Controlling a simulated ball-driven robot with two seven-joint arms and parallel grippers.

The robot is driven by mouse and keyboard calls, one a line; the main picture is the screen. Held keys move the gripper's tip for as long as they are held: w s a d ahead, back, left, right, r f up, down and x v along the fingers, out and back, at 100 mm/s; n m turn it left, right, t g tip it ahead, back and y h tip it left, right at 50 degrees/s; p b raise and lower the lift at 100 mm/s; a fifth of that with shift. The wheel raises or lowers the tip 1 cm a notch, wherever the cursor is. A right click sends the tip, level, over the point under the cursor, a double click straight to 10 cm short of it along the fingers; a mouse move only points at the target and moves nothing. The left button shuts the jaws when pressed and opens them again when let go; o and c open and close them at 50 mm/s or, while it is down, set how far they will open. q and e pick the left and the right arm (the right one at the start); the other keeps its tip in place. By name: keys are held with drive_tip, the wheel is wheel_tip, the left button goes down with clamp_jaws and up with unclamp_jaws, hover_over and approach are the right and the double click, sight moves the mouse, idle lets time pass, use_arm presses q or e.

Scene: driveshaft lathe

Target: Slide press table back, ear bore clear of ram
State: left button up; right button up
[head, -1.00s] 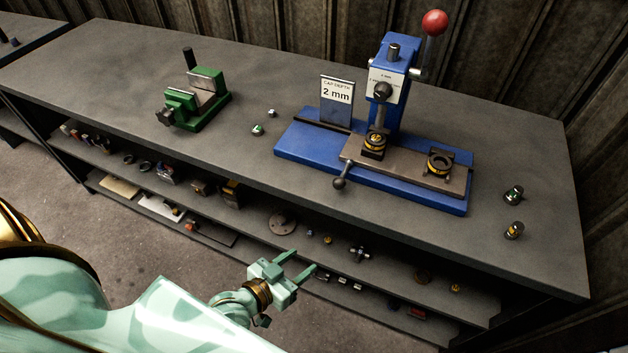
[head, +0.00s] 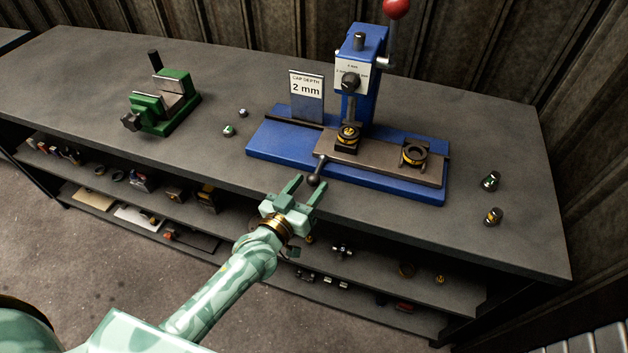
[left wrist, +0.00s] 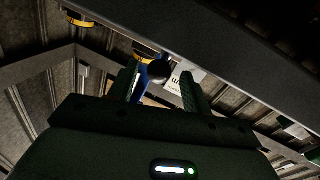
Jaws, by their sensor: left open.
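The blue press (head: 355,85) stands on the bench with its brown sliding table (head: 385,163) on a blue base. One black-and-yellow ear (head: 348,137) sits under the ram (head: 351,107); a second one (head: 414,152) sits at the table's right end. The table's handle ends in a dark ball knob (head: 314,180) at the front left. My left gripper (head: 306,187) is open around or just short of the knob; contact cannot be told. In the left wrist view the knob (left wrist: 159,70) shows between the fingers (left wrist: 158,88). My right gripper is not in view.
A green vise (head: 162,105) stands at the left of the bench. Small parts lie by it (head: 229,130) and at the right (head: 493,216). The bench's front edge lies below my gripper; shelves hold several parts.

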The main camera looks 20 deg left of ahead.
sight(257, 174)
use_arm(q)
drive_tip(key=shift+x, duration=1.5)
clamp_jaws()
drive_tip(key=a, duration=1.4)
drive_tip(key=shift+w+a+b, duration=0.25)
drive_tip(key=shift+a+b, duration=0.05)
drive_tip(key=shift+a, duration=0.1)
drive_tip(key=shift+a+r, duration=0.1)
drive_tip(key=shift+a, duration=0.7)
